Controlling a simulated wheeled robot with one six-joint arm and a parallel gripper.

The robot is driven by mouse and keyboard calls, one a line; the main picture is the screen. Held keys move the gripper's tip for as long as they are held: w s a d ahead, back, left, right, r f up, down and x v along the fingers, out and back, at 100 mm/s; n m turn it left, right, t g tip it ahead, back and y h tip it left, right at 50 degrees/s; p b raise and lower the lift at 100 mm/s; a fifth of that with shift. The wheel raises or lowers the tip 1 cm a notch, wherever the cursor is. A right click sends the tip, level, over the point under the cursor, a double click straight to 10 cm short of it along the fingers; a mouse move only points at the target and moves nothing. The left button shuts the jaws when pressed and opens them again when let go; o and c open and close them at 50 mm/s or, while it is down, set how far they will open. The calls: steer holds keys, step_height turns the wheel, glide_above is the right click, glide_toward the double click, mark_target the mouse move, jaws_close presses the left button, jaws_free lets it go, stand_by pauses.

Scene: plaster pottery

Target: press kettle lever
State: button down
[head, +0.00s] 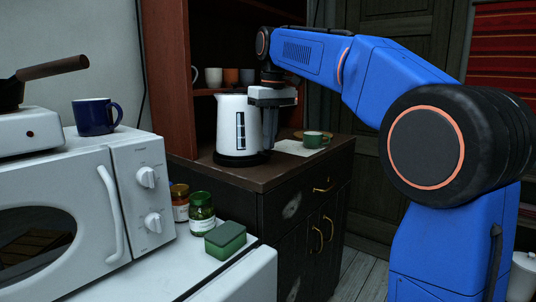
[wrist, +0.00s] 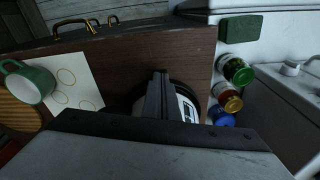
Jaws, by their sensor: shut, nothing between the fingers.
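The white kettle (head: 230,128) stands upright on its black base on the dark cabinet top, with a dark gauge window on its side. My gripper (head: 268,146) points down at the kettle's right side, close against it in the head view. Its fingers are shut with nothing between them. In the wrist view the fingertips (wrist: 161,76) overlap the kettle (wrist: 187,107), which is partly hidden behind them. I cannot tell whether they touch it. The lever cannot be made out; the gripper may hide it.
A green mug (head: 313,140) stands on the cabinet (head: 262,178) to the right, by a paper sheet (head: 291,148). Jars (head: 201,214) and a green sponge (head: 226,238) sit on the white counter in front. A microwave (head: 60,205) with a blue mug (head: 97,117) on top stands left.

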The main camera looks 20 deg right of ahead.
steer(key=shift+f, duration=0.35)
steer(key=shift+f, duration=0.1)
steer(key=shift+f, duration=0.65)
steer(key=shift+s+d+r, duration=0.2)
steer(key=shift+s, duration=0.25)
steer(key=shift+s+d+r, duration=0.15)
steer(key=shift+s+r, duration=0.05)
steer(key=shift+s, duration=0.3)
steer(key=shift+s+d+r, duration=0.2)
steer(key=shift+s, duration=0.25)
step_height(320, 180, up, 12)
steer(key=s, duration=0.1)
steer(key=shift+d, duration=0.25)
steer(key=shift+f, duration=0.1)
